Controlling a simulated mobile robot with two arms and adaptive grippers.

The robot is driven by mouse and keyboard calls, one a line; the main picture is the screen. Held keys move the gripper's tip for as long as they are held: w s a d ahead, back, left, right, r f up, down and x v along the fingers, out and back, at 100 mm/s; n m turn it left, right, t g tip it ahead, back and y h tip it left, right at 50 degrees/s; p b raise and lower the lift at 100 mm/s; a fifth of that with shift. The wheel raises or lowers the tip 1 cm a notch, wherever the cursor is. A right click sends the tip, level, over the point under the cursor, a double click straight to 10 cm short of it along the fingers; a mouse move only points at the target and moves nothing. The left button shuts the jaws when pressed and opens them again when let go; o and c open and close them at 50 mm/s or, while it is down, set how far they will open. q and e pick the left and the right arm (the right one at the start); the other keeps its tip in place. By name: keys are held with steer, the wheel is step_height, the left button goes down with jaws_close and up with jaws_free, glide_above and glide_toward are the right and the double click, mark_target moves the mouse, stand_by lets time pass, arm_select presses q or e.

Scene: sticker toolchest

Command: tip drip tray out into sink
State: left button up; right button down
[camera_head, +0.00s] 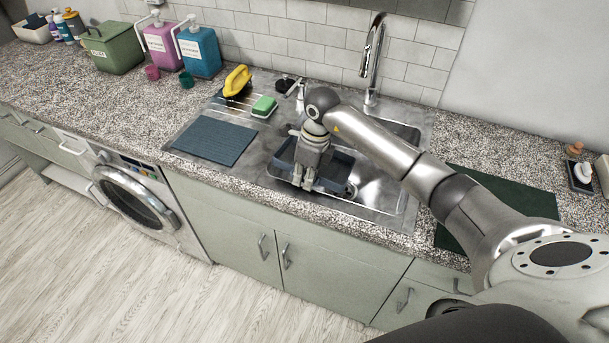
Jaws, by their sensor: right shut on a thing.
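The drip tray (284,161) is a dark blue-grey shallow tray at the sink. My right gripper (305,184) points down and is shut on the tray near its front side. The gripper and wrist cover the middle of the tray, so I cannot see what is in it. The steel sink (379,192) shows to the right of the tray and behind my right forearm. Whether the tray touches the sink's rim I cannot tell. My left gripper is not in view.
A tall chrome faucet (373,60) stands behind the sink. A dark green mat (508,197) lies right of the sink.

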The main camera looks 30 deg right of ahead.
steer(key=shift+w+d+r+y, duration=0.1)
steer(key=shift+d+r+y, duration=0.15)
steer(key=shift+d+y, duration=0.15)
steer(key=shift+s+d+r+t+y+b, duration=0.2)
steer(key=shift+r+t+y+b, duration=0.25)
steer(key=shift+y, duration=0.45)
steer(key=shift+s+d+r+t+y, duration=0.3)
steer(key=shift+d+r+t+y, duration=0.05)
steer(key=shift+r+y, duration=0.25)
steer(key=shift+d+r+t+y+b, duration=0.35)
steer(key=shift+d+r+y, duration=0.35)
steer(key=shift+y, duration=0.3)
steer(key=shift+s+d+r+t+y+b, duration=0.25)
steer(key=shift+d+r+y+b, duration=0.2)
steer(key=shift+d+y+b, duration=0.1)
steer(key=shift+s+d+r+t+y+b, duration=0.25)
steer(key=shift+d+r+y+b, duration=0.15)
steer(key=shift+y, duration=0.15)
steer(key=s+d+r+t+y+b, duration=0.2)
steer(key=d+y+b, duration=0.5)
steer(key=b, duration=0.7)
steer(key=shift+s+d+r+t+y+b, duration=0.3)
steer(key=shift+s+d+t+y+b, duration=0.1)
steer(key=shift+s+t+y, duration=0.1)
